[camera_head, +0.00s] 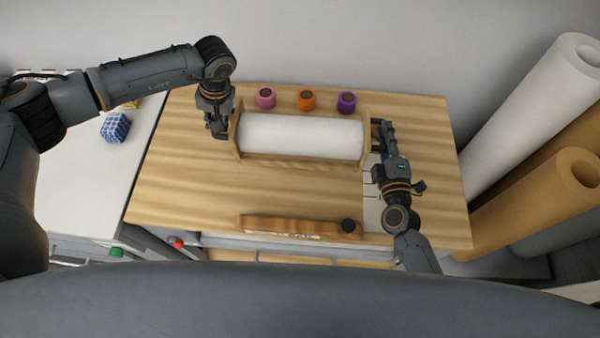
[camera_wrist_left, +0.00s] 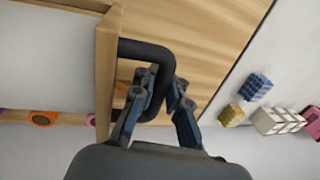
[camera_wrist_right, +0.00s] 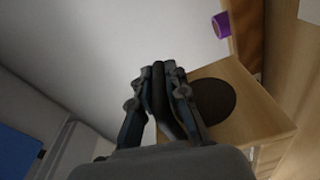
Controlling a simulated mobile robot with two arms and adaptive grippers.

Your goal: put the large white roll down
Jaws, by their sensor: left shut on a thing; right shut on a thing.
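The large white roll (camera_head: 300,136) lies level in a wooden cradle (camera_head: 298,161) over the back half of the wooden table. It fills the left side of the left wrist view (camera_wrist_left: 45,60) and shows in the right wrist view (camera_wrist_right: 150,40). My left gripper (camera_head: 218,128) is shut on the black handle (camera_wrist_left: 150,50) at the cradle's left end. My right gripper (camera_head: 383,132) is at the right end, shut on a dark handle bar (camera_wrist_right: 160,85). I cannot tell whether the cradle touches the tabletop.
A brown strip (camera_head: 290,226) with a black knob lies near the table's (camera_head: 180,190) front edge. The middle is clear. Tall rolls (camera_head: 540,110) lean at right. A blue checked block (camera_head: 115,127) sits on the left counter.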

